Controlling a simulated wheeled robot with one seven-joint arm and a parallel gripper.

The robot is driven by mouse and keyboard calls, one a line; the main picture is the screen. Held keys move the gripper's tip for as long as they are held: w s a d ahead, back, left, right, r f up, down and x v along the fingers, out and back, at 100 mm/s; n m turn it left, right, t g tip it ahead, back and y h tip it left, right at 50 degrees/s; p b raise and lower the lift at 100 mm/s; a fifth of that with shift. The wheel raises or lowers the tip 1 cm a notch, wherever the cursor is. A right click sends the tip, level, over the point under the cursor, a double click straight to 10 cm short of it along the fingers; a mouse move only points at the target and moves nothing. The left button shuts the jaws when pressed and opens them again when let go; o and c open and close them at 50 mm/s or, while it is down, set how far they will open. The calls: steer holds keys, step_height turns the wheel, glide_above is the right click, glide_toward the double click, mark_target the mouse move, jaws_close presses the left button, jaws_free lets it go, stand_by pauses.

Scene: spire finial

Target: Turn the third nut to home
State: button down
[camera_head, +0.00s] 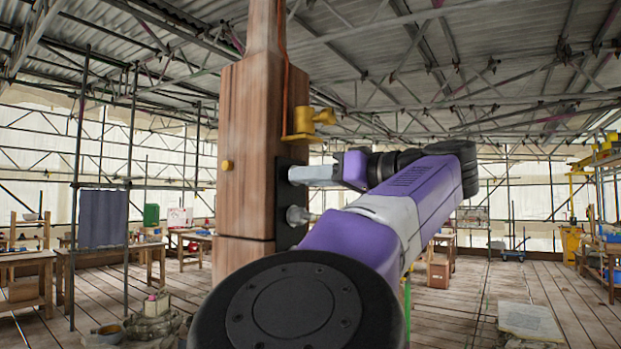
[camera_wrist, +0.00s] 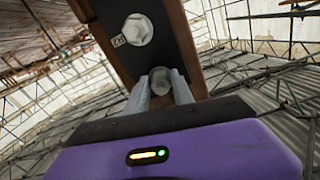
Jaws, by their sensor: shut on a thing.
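A dark plate (camera_head: 291,225) is fixed to the side of the wooden post (camera_head: 250,140). In the wrist view the dark plate (camera_wrist: 125,55) carries two grey hex nuts. One nut (camera_wrist: 138,29) is free of my gripper, with a small marked label beside it; it appears as the lower nut (camera_head: 297,215) in the head view. My gripper (camera_wrist: 161,82) has its two grey fingers shut around the other nut (camera_wrist: 159,77). In the head view my gripper (camera_head: 297,174) reaches the plate above the lower nut. Its fingertips and the gripped nut are hard to see there.
A brass fitting (camera_head: 308,122) projects from the post just above my gripper. A small yellow knob (camera_head: 227,165) is on the post's front face. Workbenches (camera_head: 105,265) and scaffold poles stand well behind. Open plank floor lies to the right.

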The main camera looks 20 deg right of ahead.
steer(key=shift+f+b, duration=0.2)
steer(key=shift+b, duration=0.2)
steer(key=shift+d+r+n+p, duration=0.15)
steer(key=shift+n+p, duration=1.6)
steer(key=shift+n, duration=6.65)
steer(key=shift+r+n+p, duration=0.2)
steer(key=shift+n+p, duration=1.5)
steer(key=shift+n, duration=6.7)
